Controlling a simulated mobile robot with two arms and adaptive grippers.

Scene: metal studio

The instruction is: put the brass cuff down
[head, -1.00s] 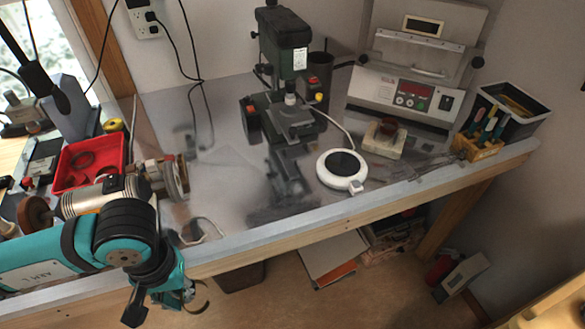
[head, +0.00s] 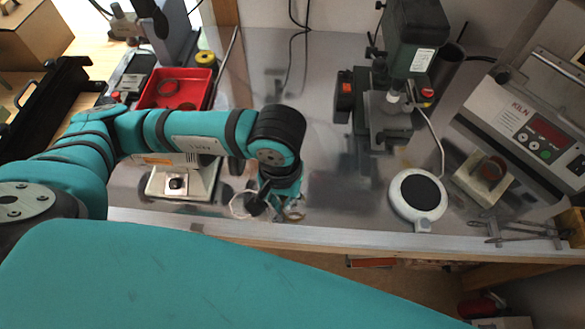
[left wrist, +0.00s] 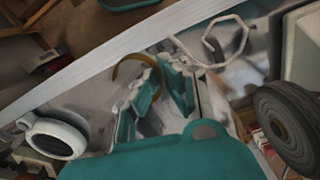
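The brass cuff (left wrist: 122,70) is a thin open band in the left wrist view, at the fingertips of my left gripper (left wrist: 162,72). The teal fingers look close together with one side of the cuff between them; part of that side is hidden by the fingers. In the head view my left gripper (head: 283,203) points down over the front strip of the metal bench top (head: 335,205). My right gripper is not in view.
A pale wire loop (head: 241,203) lies left of the gripper. A white round plate device (head: 418,198) stands to the right, with a drill press (head: 393,105) behind it. A red tray (head: 202,78) is at the back left. Bench between gripper and plate is clear.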

